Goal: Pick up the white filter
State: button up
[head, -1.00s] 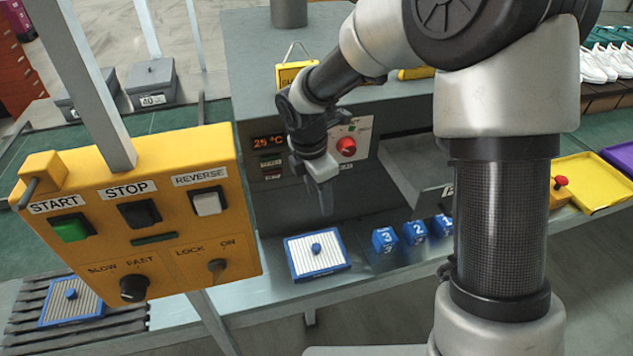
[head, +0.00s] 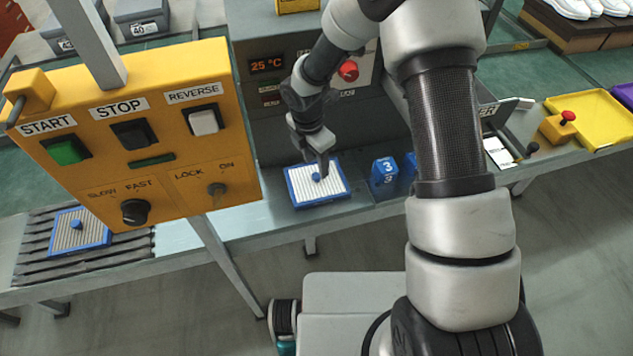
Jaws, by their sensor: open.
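The white filter (head: 303,191) is a pleated white panel in a blue frame with a blue knob in its middle. It lies flat on the grey bench below the temperature display. My gripper (head: 321,173) is open and points down right at the knob, partly hiding it and the panel's back part. I cannot tell whether the fingers touch the knob. A second filter (head: 70,238), greyer and also blue-framed with a blue knob, lies at the left on the slatted rack (head: 40,267).
A yellow control box (head: 150,170) on a post stands in front at the left. Blue numbered blocks (head: 384,171) stand right of the white filter, partly behind my arm. A yellow tray (head: 598,120) is at the far right.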

aim_at(316, 175)
jog(key=f, duration=0.5)
jog(key=shift+w, duration=0.2)
grip_shut()
